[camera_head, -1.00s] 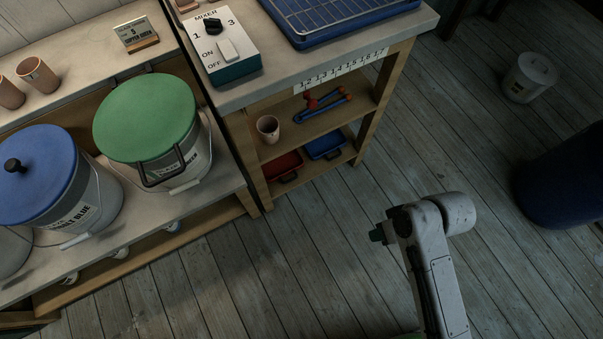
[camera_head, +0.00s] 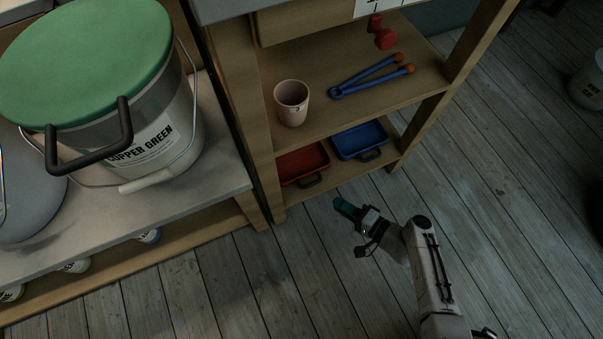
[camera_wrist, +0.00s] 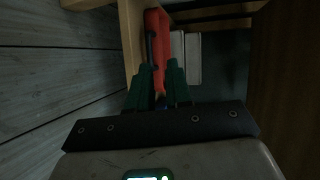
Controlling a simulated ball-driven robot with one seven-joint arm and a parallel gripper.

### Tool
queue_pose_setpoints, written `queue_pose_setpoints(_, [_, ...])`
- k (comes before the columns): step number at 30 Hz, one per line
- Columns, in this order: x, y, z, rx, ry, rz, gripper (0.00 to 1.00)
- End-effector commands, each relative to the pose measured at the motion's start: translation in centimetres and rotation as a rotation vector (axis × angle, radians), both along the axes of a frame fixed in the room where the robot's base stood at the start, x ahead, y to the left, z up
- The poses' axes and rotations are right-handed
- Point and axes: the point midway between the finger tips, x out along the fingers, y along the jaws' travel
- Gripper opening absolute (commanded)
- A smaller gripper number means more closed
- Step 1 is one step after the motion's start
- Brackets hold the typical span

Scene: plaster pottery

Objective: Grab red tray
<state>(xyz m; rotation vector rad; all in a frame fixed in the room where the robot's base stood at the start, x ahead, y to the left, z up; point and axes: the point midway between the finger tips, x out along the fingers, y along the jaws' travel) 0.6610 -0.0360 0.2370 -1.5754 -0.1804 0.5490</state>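The red tray (camera_head: 302,164) lies on the bottom shelf of the wooden stand in the head view, with its dark handle (camera_head: 310,181) at the front edge. In the wrist view, the red tray (camera_wrist: 160,30) is straight beyond the fingertips, its dark handle (camera_wrist: 151,48) on its left side. My gripper (camera_head: 342,204) is in front of the shelf, to the right of and below the tray in the head view. In the wrist view, the green fingers of my gripper (camera_wrist: 159,76) are apart, with nothing held between them.
A blue tray (camera_head: 360,141) lies to the right of the red tray. The shelf above holds a pink cup (camera_head: 291,101) and blue tongs (camera_head: 372,77). A wooden post (camera_head: 237,110) stands left of the red tray. The floor (camera_head: 200,285) in front is clear.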

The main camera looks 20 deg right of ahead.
Motion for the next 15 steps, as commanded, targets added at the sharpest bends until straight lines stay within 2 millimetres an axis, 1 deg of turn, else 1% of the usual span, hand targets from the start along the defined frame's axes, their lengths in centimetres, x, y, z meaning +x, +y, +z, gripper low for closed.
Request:
queue_pose_setpoints(1, [0.2,-0.5,-1.7,0.022,-0.001,-0.041,0.19])
queue_pose_setpoints(3, [0.4,-1.1,-2.4,0.043,-0.003,-0.085,0.19])
queue_pose_setpoints(5, [0.5,-1.4,-2.7,0.055,-0.005,-0.108,0.19])
queue_pose_setpoints(8, [1.2,-1.4,-3.1,0.064,-0.004,-0.126,0.19])
queue_pose_setpoints(15, [4.5,-0.1,-3.8,0.066,-0.005,-0.125,0.19])
